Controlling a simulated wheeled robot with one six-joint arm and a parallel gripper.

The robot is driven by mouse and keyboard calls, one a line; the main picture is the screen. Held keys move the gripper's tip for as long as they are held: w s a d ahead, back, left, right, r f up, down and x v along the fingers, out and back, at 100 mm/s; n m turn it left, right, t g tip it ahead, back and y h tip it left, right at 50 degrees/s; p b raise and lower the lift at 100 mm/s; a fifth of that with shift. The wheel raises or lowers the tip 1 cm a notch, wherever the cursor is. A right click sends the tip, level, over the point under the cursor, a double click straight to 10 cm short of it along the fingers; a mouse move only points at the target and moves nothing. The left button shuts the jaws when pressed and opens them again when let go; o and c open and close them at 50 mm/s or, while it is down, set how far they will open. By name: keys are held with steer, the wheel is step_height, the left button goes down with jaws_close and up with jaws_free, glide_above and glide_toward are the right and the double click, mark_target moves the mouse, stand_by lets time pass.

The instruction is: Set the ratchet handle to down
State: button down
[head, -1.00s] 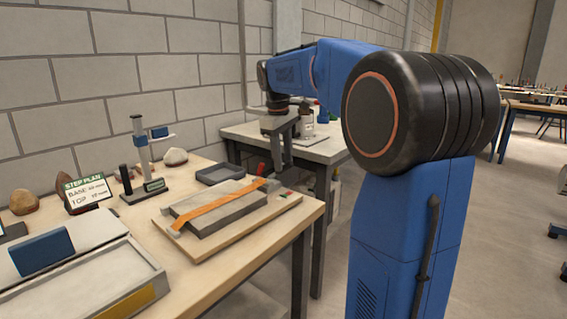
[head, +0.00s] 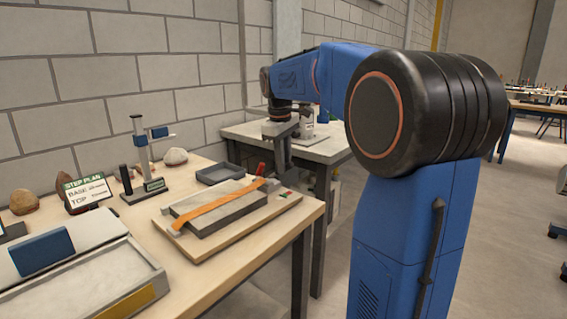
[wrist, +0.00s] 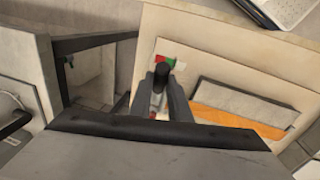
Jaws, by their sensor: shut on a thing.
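The ratchet handle is a dark round-ended piece (wrist: 162,71) between my gripper's fingers in the wrist view. My gripper (wrist: 165,87) is shut on it. In the head view my gripper (head: 284,168) reaches down at the far right end of the board. Red, green and white marks (wrist: 170,62) lie on the board beside the handle. The orange strap (wrist: 240,121) crosses a grey slab (wrist: 246,100); the strap also shows in the head view (head: 215,207). The fingers hide the handle's lower part, so its exact tilt cannot be told.
The wooden board (head: 200,253) lies on the bench. A grey tray (head: 219,172), a measuring stand (head: 143,160) and a step plan sign (head: 88,191) stand behind it. A sandbed (head: 75,285) is at front left. Another table (head: 325,150) is behind my gripper.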

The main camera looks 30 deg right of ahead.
steer(key=s+f+t, duration=0.1)
steer(key=f+t+y, duration=0.1)
steer(key=shift+s+d+t, duration=0.3)
steer(key=shift+s+t, duration=0.1)
steer(key=shift+s+d+f+t+y, duration=0.1)
steer(key=shift+s+f+t+y, duration=0.15)
steer(key=shift+f+t, duration=0.4)
steer(key=shift+s+d+f+t+y, duration=0.1)
steer(key=shift+s+f+t+y, duration=0.1)
steer(key=shift+f+t, duration=0.4)
steer(key=shift+a, duration=0.1)
steer(key=c, duration=1.7)
jaws_free()
steer(key=shift+o, duration=0.3)
steer(key=shift+r, duration=0.1)
steer(key=v, duration=1.7)
steer(key=shift+s, duration=0.3)
steer(key=shift+a, duration=0.15)
